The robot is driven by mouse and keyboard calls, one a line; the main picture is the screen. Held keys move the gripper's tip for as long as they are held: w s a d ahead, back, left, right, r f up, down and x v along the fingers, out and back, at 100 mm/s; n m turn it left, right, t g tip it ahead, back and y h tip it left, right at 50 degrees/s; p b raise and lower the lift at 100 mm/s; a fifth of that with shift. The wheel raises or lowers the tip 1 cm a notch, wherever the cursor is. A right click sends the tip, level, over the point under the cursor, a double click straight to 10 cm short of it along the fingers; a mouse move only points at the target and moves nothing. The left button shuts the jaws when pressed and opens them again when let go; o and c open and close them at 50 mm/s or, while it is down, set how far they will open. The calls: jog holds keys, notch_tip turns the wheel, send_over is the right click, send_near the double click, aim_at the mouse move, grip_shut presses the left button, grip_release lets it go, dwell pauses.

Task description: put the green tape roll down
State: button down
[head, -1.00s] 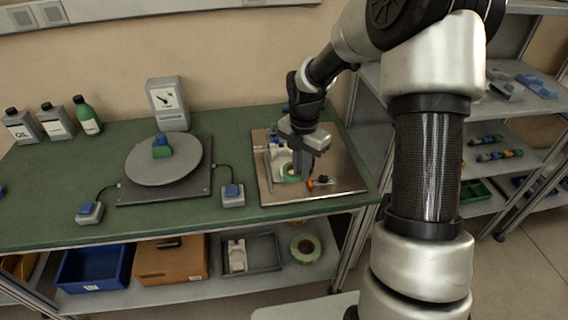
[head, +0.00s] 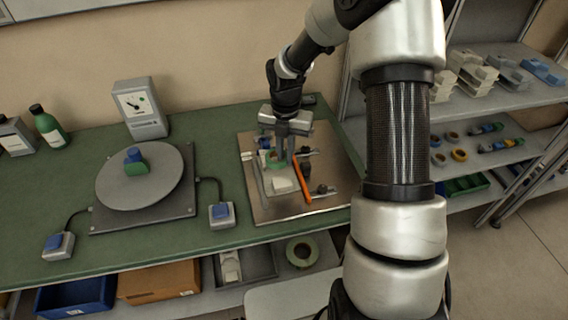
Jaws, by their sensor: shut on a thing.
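A white block (head: 285,185) sits on the plate just in front of the roll. I cannot tell whether the roll touches anything below it.
An orange bar (head: 302,181) and dark knobs stand on the plate, right of my gripper. A grey turntable (head: 140,185) carries a blue and green piece (head: 135,160). A pale green roll (head: 302,251) lies on the lower shelf.

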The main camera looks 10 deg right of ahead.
aim_at(285, 164)
jog(key=shift+f, duration=2.05)
jog(key=shift+f, duration=0.1)
jog(key=shift+f+b, duration=0.25)
jog(key=shift+b, duration=0.05)
jog(key=c, duration=2)
grip_release()
jog(key=shift+c, duration=0.2)
jog(key=shift+r, duration=0.1)
